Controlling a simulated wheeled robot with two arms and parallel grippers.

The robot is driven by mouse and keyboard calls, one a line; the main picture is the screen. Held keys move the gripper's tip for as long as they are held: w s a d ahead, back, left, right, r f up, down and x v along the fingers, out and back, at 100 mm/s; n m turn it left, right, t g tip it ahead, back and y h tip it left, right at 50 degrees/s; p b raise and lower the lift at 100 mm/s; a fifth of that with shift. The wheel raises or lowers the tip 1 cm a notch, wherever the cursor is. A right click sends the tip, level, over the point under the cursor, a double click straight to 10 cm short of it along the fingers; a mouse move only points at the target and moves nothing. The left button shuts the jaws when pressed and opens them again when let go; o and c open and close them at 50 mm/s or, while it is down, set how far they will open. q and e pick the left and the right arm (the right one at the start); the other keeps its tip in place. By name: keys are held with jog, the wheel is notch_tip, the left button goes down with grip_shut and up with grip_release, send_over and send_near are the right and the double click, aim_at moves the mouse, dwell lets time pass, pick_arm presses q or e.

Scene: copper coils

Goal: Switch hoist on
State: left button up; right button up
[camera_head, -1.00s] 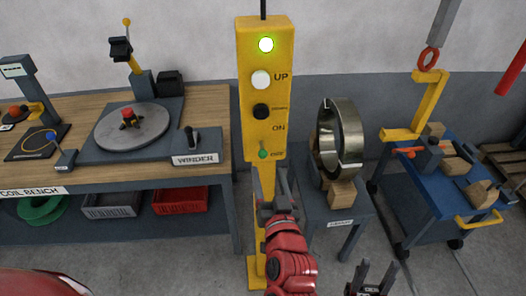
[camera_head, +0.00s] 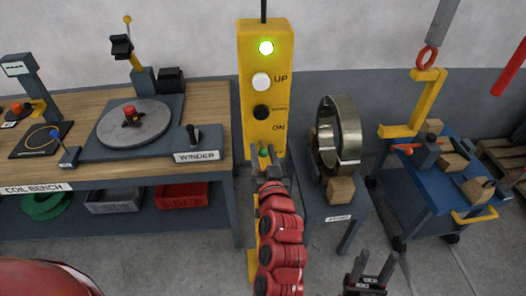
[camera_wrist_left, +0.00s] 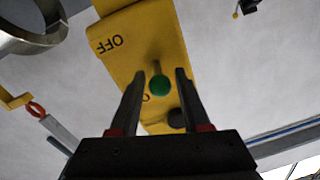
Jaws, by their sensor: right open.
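The yellow hoist control post (camera_head: 263,90) stands in the middle with a lit green lamp (camera_head: 266,48). Its switch lever has a green knob (camera_head: 264,152), low on the panel near the OFF label and below the ON label (camera_head: 278,127). My left gripper (camera_head: 264,149) is at the lever. In the left wrist view the panel looks upside down; the open fingers (camera_wrist_left: 158,72) stand on either side of the green knob (camera_wrist_left: 159,85), with gaps visible. OFF (camera_wrist_left: 108,44) is readable there, while the other label is mostly hidden. My right gripper (camera_head: 372,270) is open and empty, low at right.
The coil bench (camera_head: 215,110) with the winder is left of the post. A metal ring coil (camera_head: 350,130) stands on a small grey stand (camera_head: 310,205) close right. A yellow hook (camera_head: 415,115) hangs over a blue cart (camera_head: 425,195) farther right.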

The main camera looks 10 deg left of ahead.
pick_arm(q)
grip_shut()
jog(key=shift+r+p, duration=0.3)
jog(key=shift+p, duration=0.1)
jog(key=r+g+p, duration=0.1)
jog(key=p, duration=0.3)
jog(key=shift+w+r+g+h, duration=0.1)
jog(key=shift+w+g+h, duration=0.05)
jog(key=shift+g+h, duration=0.2)
jog(key=shift+g+p, duration=0.4)
jog(key=shift+g, duration=0.05)
jog(key=shift+f, duration=0.3)
jog(key=shift+o, duration=1.6)
grip_release()
